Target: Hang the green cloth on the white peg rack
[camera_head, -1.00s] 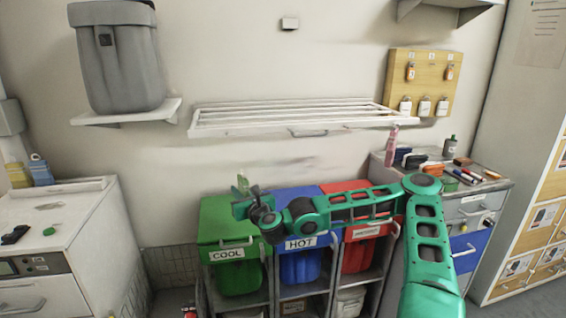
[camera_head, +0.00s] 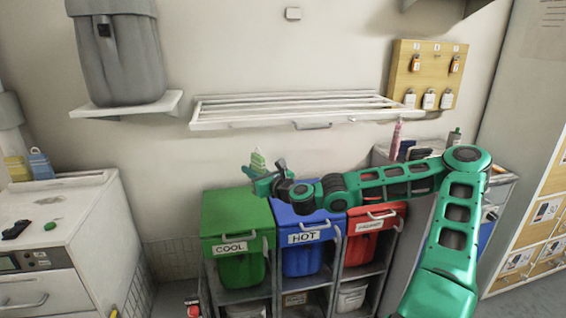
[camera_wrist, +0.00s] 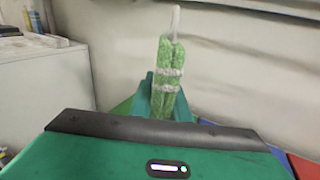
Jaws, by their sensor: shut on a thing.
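My gripper (camera_head: 262,180) is shut on the green cloth (camera_head: 257,160), whose upper part sticks up above the fingers. In the wrist view the cloth (camera_wrist: 171,65) is a narrow upright green bundle with pale grey bands and a whitish loop at its top, held between the green fingers (camera_wrist: 165,100). A white slatted rack (camera_head: 300,108) is fixed to the wall above and beyond the gripper. The cloth is apart from it in the picture, below its front rail. I cannot make out separate pegs on it.
Green, blue and red lidded bins (camera_head: 237,212) stand below my gripper. A grey bin (camera_head: 117,60) sits on a wall shelf at left, above a white machine (camera_head: 60,215). A wooden key board (camera_head: 428,60) hangs right of the rack. The wall between rack and bins is bare.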

